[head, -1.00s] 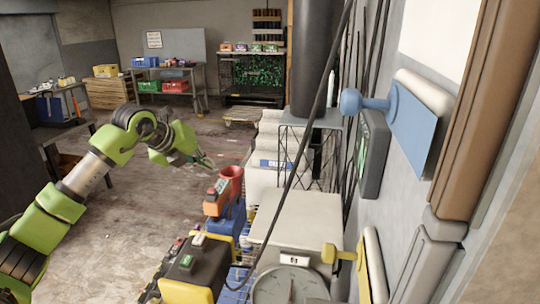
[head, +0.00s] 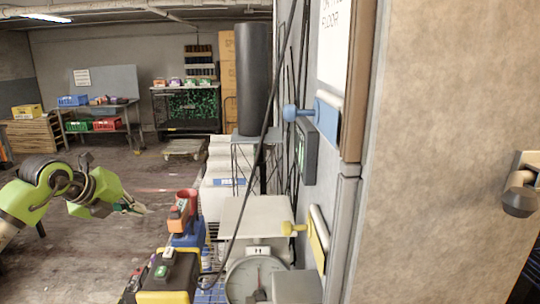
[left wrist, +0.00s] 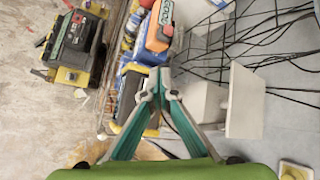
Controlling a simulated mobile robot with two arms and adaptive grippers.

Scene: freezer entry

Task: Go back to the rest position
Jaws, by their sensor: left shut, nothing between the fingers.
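My left gripper (head: 134,208) is at the end of the green arm, in the left of the head view. In the left wrist view its two teal fingers (left wrist: 160,86) meet at the tips, with nothing between them. It hangs in the air over the floor, left of the red cup-shaped item (head: 187,196) and the orange device (head: 179,215). My right gripper is not in view.
A scale with a dial (head: 257,279), a yellow-and-black case (head: 168,278) and white boxes (head: 222,187) stand along the wall. A blue knob (head: 290,112) and a yellow knob (head: 288,228) stick out. A beige panel (head: 440,130) fills the right. Floor at left is clear.

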